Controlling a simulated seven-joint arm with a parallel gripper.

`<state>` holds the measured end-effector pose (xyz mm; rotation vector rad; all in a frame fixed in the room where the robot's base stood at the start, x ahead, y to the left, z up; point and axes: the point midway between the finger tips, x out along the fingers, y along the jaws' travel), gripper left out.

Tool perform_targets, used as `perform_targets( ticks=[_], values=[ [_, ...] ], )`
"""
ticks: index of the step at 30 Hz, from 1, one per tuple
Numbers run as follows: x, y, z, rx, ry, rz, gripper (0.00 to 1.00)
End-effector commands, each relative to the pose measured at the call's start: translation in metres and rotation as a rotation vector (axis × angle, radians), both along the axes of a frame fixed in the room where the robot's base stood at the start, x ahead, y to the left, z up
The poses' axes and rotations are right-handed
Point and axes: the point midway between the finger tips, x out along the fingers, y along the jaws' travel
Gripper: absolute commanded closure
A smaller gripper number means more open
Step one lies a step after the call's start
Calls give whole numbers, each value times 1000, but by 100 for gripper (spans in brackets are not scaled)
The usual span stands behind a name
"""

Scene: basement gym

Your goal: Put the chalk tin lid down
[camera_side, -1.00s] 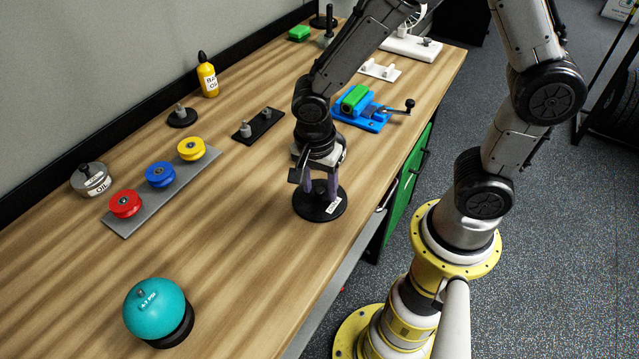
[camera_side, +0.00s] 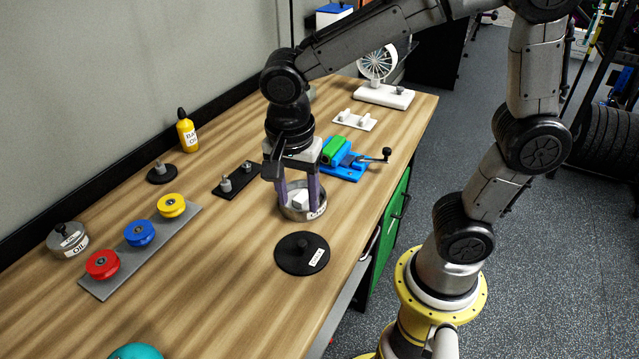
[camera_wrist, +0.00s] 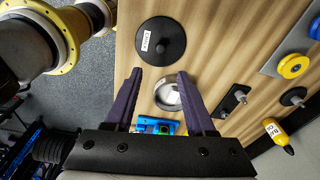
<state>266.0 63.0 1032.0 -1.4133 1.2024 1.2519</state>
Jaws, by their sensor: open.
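The chalk tin lid (camera_side: 290,259), a flat black disc with a centre knob and a white label, lies flat on the wooden bench. It also shows in the wrist view (camera_wrist: 150,33), beyond the fingertips. My gripper (camera_side: 299,203) is open and empty, its purple fingers apart and clear of the lid. In the side view the fingers overlap the round silver tin (camera_side: 290,212), which stands uncovered behind the lid with white chalk in it. The wrist view shows the tin (camera_wrist: 160,101) between my fingers (camera_wrist: 160,75); their height over it is hard to judge.
A blue vise (camera_side: 345,170) with a green block stands just behind the tin. A black pegged plate (camera_side: 236,182) and a grey strip (camera_side: 122,272) with red, blue and yellow pulleys lie left. Bare bench (camera_side: 225,265) separates the strip and lid.

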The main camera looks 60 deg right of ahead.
Motion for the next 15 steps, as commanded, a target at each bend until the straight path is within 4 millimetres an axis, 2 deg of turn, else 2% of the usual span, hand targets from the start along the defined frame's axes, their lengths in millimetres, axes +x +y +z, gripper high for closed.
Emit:
perform_targets(
  ticks=[8, 15],
  values=[
    [-32, -29, 34, 26, -110, 451, 45],
    [-68, -50, 54, -66, -233, 928, 45]
  ],
)
